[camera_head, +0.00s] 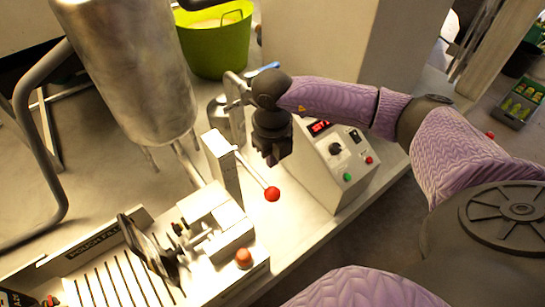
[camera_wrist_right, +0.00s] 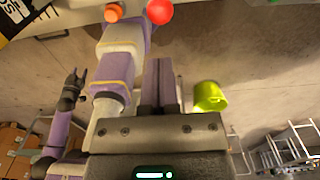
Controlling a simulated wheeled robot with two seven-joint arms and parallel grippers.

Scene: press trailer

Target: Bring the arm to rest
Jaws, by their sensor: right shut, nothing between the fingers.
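My right arm in its purple sleeve comes in from the right in the head view and bends down at the wrist. My right gripper (camera_head: 273,157) points down in front of the control box, shut and empty. In the right wrist view its two fingers (camera_wrist_right: 160,85) lie together with nothing between them. What looks like my left gripper (camera_wrist_right: 74,78) shows small at the left of the right wrist view, away from the bench; its jaw gap is too small to tell.
A red-knobbed lever (camera_head: 272,194) stands just below my right gripper. A control box (camera_head: 335,165) with a red display is close on its right. A press fixture (camera_head: 215,228) with an orange knob (camera_head: 244,258), a metal cylinder (camera_head: 135,70) and a green tub (camera_head: 215,45) are on the left.

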